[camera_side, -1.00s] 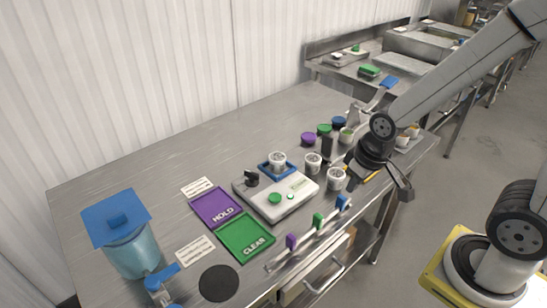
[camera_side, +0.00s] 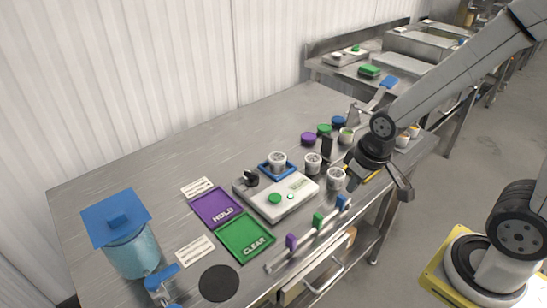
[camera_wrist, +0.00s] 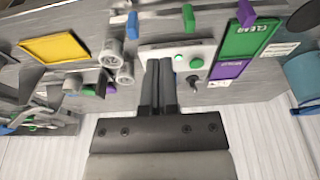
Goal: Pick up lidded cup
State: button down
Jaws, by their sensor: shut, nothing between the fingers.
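Two pale cups stand on the steel table to the right of the scale, a left one (camera_side: 312,163) and a right one (camera_side: 336,179). A third cup (camera_side: 278,159) stands on the scale's blue-edged platform. Pale cups (camera_wrist: 110,54) also show left of my fingers in the wrist view. I cannot tell for sure which cup is lidded. My gripper (camera_wrist: 159,64) is shut and empty, its fingers together in front of the scale (camera_wrist: 200,50) in the wrist view. In the side view it hangs right of the cups, near the table's front edge, apart from them.
Purple (camera_side: 308,139), green (camera_side: 324,129) and blue (camera_side: 338,122) discs lie behind the cups, near a dark upright block (camera_side: 327,147). A rail with coloured handles (camera_side: 318,219) runs along the front. The back-left table is clear.

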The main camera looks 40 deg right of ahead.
aim_at(284, 157)
jog(key=c, duration=1.3)
grip_release()
jog(key=o, duration=1.3)
jog(key=w+d+f+m+g+y, duration=0.1)
jog(key=w+m+y, duration=0.1)
jog(key=w+m, duration=0.2)
jog(key=w+d+f+m+g+y, duration=0.1)
jog(key=w+f+m+y, duration=0.1)
jog(key=w+m, duration=0.3)
jog(key=w+d+f+m+y, duration=0.1)
jog(key=w+m+y, duration=0.1)
jog(key=w+m, duration=0.2)
jog(key=shift+w+f+g+y, duration=0.15)
jog(key=shift+w+g+y, duration=0.05)
jog(key=shift+w, duration=0.4)
jog(key=shift+w+f+g+y, duration=0.15)
jog(key=shift+w+g+y, duration=0.05)
jog(key=shift+w, duration=0.4)
jog(key=w+d+m+t+y, duration=0.1)
jog(key=w+m+y, duration=0.1)
jog(key=w+d+f+m+t+y, duration=0.1)
jog(key=w+d+m, duration=0.1)
jog(key=w, duration=0.1)
jog(key=w+d+f+m+t+y, duration=0.1)
jog(key=w+d+m+y, duration=0.1)
jog(key=w, duration=0.1)
jog(key=shift+w+f+m+y, duration=0.2)
jog(key=shift+m+y, duration=0.1)
jog(key=shift+w+d+m+t+y, duration=0.4)
jog(key=shift+d, duration=0.1)
